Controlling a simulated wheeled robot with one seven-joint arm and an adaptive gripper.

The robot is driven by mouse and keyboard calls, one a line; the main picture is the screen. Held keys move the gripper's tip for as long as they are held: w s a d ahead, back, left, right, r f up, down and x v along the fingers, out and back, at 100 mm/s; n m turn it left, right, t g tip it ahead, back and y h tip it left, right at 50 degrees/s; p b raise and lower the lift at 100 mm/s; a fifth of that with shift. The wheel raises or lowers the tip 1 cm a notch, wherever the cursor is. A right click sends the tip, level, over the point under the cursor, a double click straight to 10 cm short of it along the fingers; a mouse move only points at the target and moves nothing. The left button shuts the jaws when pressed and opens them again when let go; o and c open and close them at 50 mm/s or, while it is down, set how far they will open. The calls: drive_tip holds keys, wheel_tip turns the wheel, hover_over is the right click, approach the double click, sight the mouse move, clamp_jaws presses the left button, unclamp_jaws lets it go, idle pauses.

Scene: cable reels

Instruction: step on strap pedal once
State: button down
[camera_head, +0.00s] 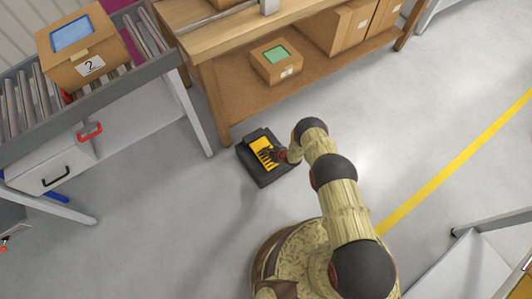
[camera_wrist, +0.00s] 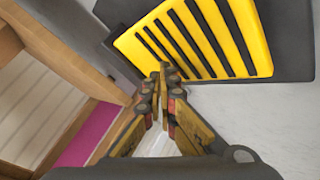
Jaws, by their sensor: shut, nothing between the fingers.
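The strap pedal (camera_head: 262,155) is a yellow plate with black stripes on a dark base, lying on the grey floor beside the wooden bench. In the wrist view the yellow pedal plate (camera_wrist: 240,45) fills the upper right, with its dark base around it. My gripper (camera_head: 275,155) is at the pedal's right part in the head view, over or on the yellow plate. In the wrist view my gripper (camera_wrist: 163,72) is shut and empty, its fingertips at the lower edge of the yellow plate. I cannot tell whether the tips touch it or whether the plate is pressed down.
A wooden bench (camera_head: 222,83) stands just behind the pedal, with boxes on its lower shelf, one with a green top (camera_head: 276,62). A roller conveyor (camera_head: 108,66) with a box marked 2 (camera_head: 82,45) is at the left. The floor is clear left of the pedal.

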drive_tip(key=shift+r+p, duration=1.6)
drive_tip(key=shift+r, duration=0.95)
